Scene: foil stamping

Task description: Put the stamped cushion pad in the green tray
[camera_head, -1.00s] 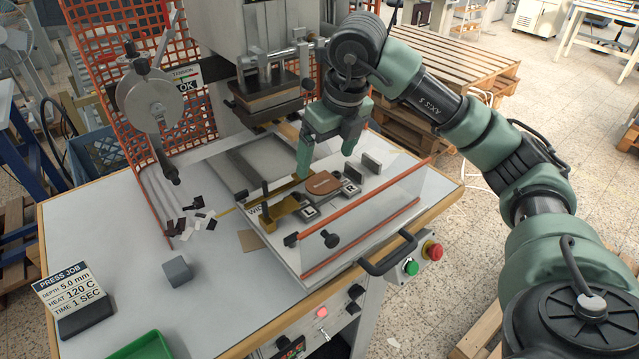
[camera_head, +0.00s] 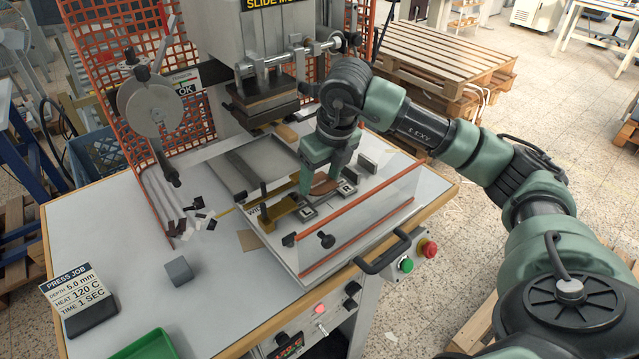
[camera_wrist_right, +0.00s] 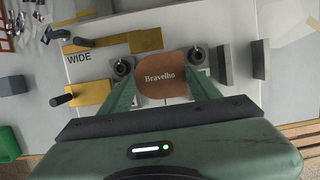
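The stamped cushion pad (camera_head: 325,186) is a brown leather piece lying on the press bed between metal clamps. The green tray (camera_head: 146,345) is at the lower left of the table, cut off by the picture's edge. My left gripper is not in view.
The press head (camera_head: 262,98) hangs behind the bed. A clear guard with orange rails (camera_head: 355,206) is in front. A grey cube (camera_head: 178,271) and a press job sign (camera_head: 76,293) stand on the left. The table between bed and tray is mostly clear.

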